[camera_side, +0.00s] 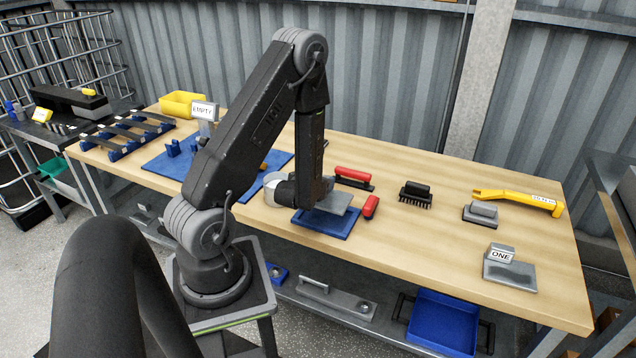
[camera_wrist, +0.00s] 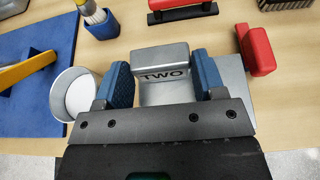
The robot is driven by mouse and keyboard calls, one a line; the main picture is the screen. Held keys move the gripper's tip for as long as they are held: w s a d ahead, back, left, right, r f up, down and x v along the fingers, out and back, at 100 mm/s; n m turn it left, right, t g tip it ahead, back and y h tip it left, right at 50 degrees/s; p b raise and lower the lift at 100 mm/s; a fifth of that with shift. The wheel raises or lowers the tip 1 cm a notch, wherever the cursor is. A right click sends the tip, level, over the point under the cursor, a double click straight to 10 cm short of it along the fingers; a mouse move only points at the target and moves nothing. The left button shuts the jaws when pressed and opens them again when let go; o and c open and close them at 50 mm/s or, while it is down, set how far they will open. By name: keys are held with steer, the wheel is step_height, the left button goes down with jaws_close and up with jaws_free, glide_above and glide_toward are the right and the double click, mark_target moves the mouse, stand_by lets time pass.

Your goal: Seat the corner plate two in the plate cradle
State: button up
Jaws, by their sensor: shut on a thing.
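Corner plate two is a grey metal plate (camera_side: 337,201) with a raised block marked TWO (camera_wrist: 163,60). My gripper (camera_wrist: 163,82) is shut on this block between its blue pads. In the side view, the plate is at the lower end of my arm, over a shallow blue tray (camera_side: 325,224); the gap between them is hard to tell. My arm hides part of the plate. Blue upright pieces (camera_side: 175,148) stand on a blue mat (camera_side: 155,168) at the left, near a sign reading EMPTY (camera_side: 203,111). I cannot tell for certain which fixture is the plate cradle.
A white cup (camera_wrist: 78,98) stands close left of my gripper. A red-handled brush (camera_side: 353,176) and a red block (camera_side: 371,207) are close right. Plate ONE (camera_side: 510,277), a black brush (camera_side: 415,194) and a yellow tool (camera_side: 517,199) lie further right.

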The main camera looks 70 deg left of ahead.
steer(key=shift+r, duration=0.35)
stand_by(0.4)
steer(key=o, duration=1.5)
steer(key=shift+f, duration=0.1)
steer(key=shift+o, duration=0.4)
steer(key=shift+d, duration=0.15)
steer(key=d, duration=0.8)
steer(key=shift+d, duration=0.3)
stand_by(0.8)
